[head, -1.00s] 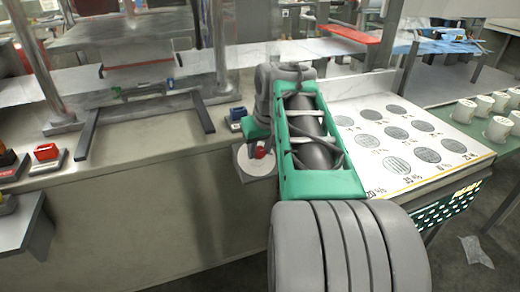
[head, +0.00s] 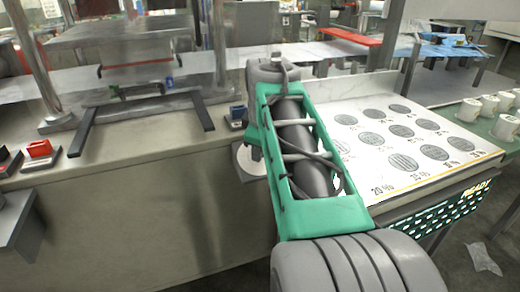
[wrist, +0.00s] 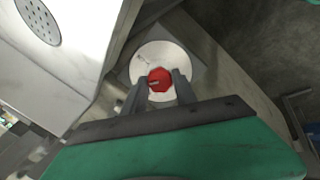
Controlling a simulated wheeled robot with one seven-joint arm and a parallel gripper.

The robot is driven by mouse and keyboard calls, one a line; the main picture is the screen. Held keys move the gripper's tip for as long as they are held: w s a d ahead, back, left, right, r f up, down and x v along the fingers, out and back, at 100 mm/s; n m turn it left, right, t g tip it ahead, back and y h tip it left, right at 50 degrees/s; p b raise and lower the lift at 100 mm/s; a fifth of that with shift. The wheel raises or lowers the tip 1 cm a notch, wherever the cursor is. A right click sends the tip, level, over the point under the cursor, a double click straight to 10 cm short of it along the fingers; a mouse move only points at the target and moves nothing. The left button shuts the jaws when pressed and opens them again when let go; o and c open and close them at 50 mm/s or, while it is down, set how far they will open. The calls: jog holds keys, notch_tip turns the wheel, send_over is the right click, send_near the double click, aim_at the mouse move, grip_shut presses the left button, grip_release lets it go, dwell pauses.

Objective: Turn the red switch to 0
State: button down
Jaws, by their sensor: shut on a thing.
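The red switch (wrist: 159,80) is a faceted red knob in the middle of a round pale dial plate (wrist: 150,55) in the wrist view. A small light mark shows on the knob, toward its left side. In the head view the dial plate (head: 248,162) shows on the counter's front face. My arm hides the knob and the fingers there.
A blue block-like control (head: 238,112) sits on the counter (head: 130,190) just above the dial. A red one (head: 40,148) is at the far left. A white board with grey discs (head: 378,188) lies right of my arm, with several white cups (head: 470,109) beyond.

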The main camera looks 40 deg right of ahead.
jog(key=n, duration=0.3)
jog(key=shift+n, duration=0.3)
jog(key=shift+s+n+t+h, duration=0.1)
jog(key=shift+n+t+h, duration=0.25)
jog(key=shift+n, duration=1.55)
jog(key=c, duration=1)
grip_release()
jog(key=p+v, duration=0.2)
jog(key=v, duration=0.5)
jog(key=shift+s+r, duration=0.2)
jog(key=shift+r, duration=0.1)
jog(key=shift+a, duration=0.1)
